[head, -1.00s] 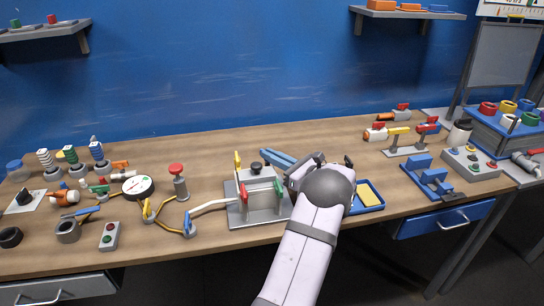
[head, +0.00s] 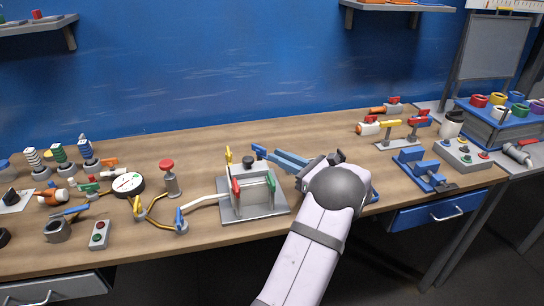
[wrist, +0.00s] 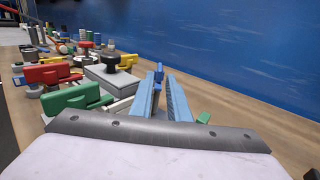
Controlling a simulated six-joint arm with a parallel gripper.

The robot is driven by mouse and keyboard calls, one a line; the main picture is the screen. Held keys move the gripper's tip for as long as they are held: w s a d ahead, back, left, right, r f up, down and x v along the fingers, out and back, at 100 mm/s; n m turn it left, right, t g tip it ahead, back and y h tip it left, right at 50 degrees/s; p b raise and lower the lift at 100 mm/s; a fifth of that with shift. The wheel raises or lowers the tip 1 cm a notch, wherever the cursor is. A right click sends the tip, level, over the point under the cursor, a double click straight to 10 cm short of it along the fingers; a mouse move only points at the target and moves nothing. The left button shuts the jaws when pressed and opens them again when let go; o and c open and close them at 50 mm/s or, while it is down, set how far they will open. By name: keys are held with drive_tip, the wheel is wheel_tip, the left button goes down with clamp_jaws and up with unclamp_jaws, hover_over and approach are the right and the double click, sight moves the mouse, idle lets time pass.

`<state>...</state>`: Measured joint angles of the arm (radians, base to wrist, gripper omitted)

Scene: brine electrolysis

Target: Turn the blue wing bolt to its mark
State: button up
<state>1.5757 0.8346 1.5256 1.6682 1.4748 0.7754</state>
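The blue wing bolt (head: 259,149) is a small dark blue piece at the back of a grey clamped cell (head: 228,208), just beyond my fingertips. In the wrist view the blue wing bolt (wrist: 158,72) shows in the gap between the fingertips. My gripper (head: 270,154) has light blue fingers pointing left, behind the cell. In the wrist view my gripper (wrist: 161,82) has its fingers apart, with a clear gap. Contact with the bolt cannot be told. The mark is not discernible.
The cell also carries a yellow wing bolt (head: 228,155), a red one (head: 236,190), a green one (head: 270,181) and a black knob (head: 248,161). A red-topped post (head: 169,180) and a gauge (head: 128,184) stand left. The table behind the cell is clear.

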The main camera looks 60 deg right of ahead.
sight(260, 147)
drive_tip(key=shift+s, duration=0.4)
drive_tip(key=shift+o, duration=0.6)
drive_tip(key=shift+o, duration=0.9)
drive_tip(key=shift+r, duration=0.15)
drive_tip(key=w+r+g+p, duration=0.1)
drive_tip(key=p, duration=0.2)
drive_tip(key=r+g+p, duration=0.1)
drive_tip(key=g+p, duration=0.1)
drive_tip(key=w+r+g+p, duration=0.1)
drive_tip(key=p, duration=0.2)
drive_tip(key=shift+w+d+g+y+p, duration=0.1)
drive_tip(key=shift+w+g+y+p, duration=0.2)
drive_tip(key=shift+y, duration=0.1)
drive_tip(key=shift+w, duration=0.1)
drive_tip(key=shift+p+x, duration=1.1)
drive_tip(key=shift+x, duration=2.5)
